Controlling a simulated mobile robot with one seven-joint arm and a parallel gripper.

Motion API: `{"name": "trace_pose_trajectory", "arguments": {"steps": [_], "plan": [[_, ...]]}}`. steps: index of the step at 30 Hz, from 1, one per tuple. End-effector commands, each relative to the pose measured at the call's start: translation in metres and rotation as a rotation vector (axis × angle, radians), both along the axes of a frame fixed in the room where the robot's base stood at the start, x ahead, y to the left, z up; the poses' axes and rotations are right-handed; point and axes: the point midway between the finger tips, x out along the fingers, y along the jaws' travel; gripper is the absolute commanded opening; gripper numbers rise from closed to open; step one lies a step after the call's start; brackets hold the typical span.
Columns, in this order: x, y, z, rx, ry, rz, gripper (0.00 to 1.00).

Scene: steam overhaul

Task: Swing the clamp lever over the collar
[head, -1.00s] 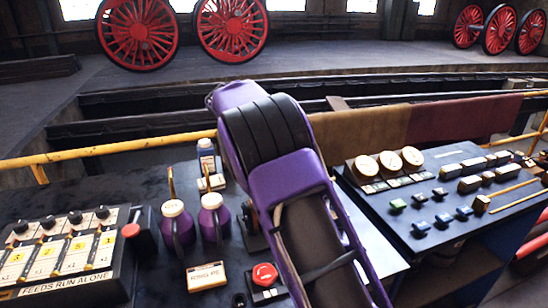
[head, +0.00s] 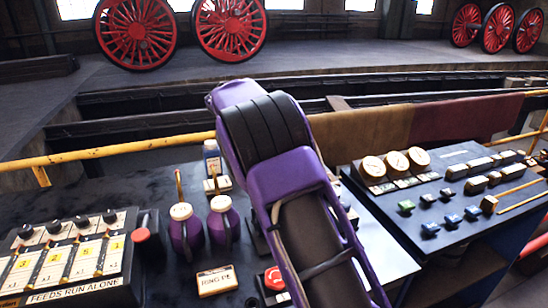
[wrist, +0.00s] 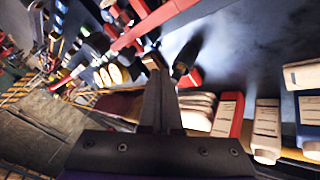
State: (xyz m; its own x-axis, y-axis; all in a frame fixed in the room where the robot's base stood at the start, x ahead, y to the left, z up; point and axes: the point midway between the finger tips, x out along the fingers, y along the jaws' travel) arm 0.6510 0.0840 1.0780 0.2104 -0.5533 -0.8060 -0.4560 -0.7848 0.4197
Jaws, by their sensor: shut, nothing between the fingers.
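My gripper (wrist: 162,78) shows in the wrist view with its two dark fingers together and nothing between them. The fingertips are close to a small brown block and dark parts over the dark bench top. A long red bar (wrist: 150,24) crosses the top of the wrist view; I cannot tell whether it is the clamp lever. I cannot make out the collar in either view. In the head view my purple arm crosses the middle and hides the gripper and part of the bench.
Two purple bottles (head: 185,235) and a "RING PE" box (head: 216,280) stand left of my arm. A red mushroom button (head: 274,278) is close beside it. A feeds panel (head: 70,262) is at left, a switch console (head: 440,200) at right. A yellow rail (head: 110,150) runs behind.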

Motion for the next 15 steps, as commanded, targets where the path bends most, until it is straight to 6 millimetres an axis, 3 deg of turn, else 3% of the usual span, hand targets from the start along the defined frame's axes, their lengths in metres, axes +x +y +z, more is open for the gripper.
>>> {"name": "trace_pose_trajectory", "arguments": {"steps": [4, 9, 15], "plan": [[0.0, -0.003, 0.001, 0.0, -0.001, -0.001, 0.0], [-0.003, 0.026, 0.04, 0.002, -0.004, 0.001, 0.0], [-0.006, 0.047, 0.068, 0.0, -0.002, 0.0, 0.0]]}}
